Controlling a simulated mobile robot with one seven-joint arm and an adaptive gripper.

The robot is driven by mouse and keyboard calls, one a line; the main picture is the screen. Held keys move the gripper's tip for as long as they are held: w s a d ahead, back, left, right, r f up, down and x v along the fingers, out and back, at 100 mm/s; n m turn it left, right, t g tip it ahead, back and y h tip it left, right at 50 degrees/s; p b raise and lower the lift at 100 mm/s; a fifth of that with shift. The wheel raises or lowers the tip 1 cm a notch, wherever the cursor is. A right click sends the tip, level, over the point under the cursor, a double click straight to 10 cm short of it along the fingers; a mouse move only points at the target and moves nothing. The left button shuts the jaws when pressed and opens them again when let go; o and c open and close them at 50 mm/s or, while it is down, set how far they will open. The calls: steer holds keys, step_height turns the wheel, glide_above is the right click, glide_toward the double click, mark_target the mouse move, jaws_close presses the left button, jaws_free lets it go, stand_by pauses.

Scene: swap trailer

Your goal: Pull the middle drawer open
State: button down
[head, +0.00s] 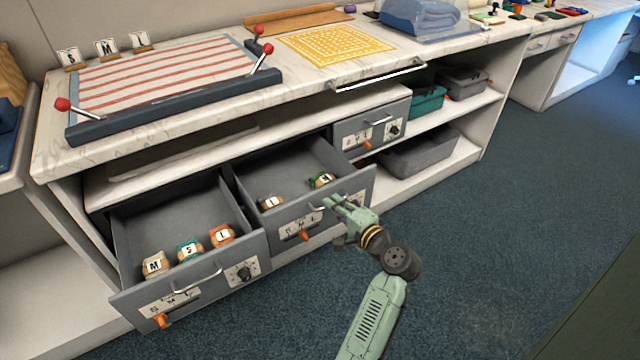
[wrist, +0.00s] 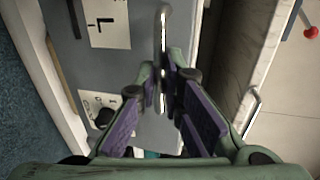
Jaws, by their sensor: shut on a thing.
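The grey middle drawer (head: 290,222) stands open, with several letter-marked blocks' worth of space inside and two small lettered blocks visible in it, one tan (head: 271,202) and one green and tan (head: 321,181). Its front carries a letter label, an orange tag and a dark knob. My gripper (head: 333,203) is at the right part of its front. In the wrist view, the purple-padded fingers (wrist: 166,95) are shut on the drawer's shiny bar handle (wrist: 164,35). Part of the handle is hidden between the fingers.
The left drawer (head: 185,290) is also open, holding lettered blocks. A smaller drawer (head: 372,132) at the right is shut. A grey bin (head: 430,153) sits on the lower shelf. The countertop (head: 190,118) overhangs the drawers. Blue carpet (head: 480,250) at the right is clear.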

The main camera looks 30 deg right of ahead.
steer(key=f+v, duration=0.1)
steer(key=v, duration=0.5)
steer(key=shift+s+f+p, duration=0.15)
steer(key=shift+s+p, duration=0.15)
steer(key=shift+p, duration=0.15)
steer(key=c, duration=1.7)
jaws_free()
steer(key=v, duration=1.2)
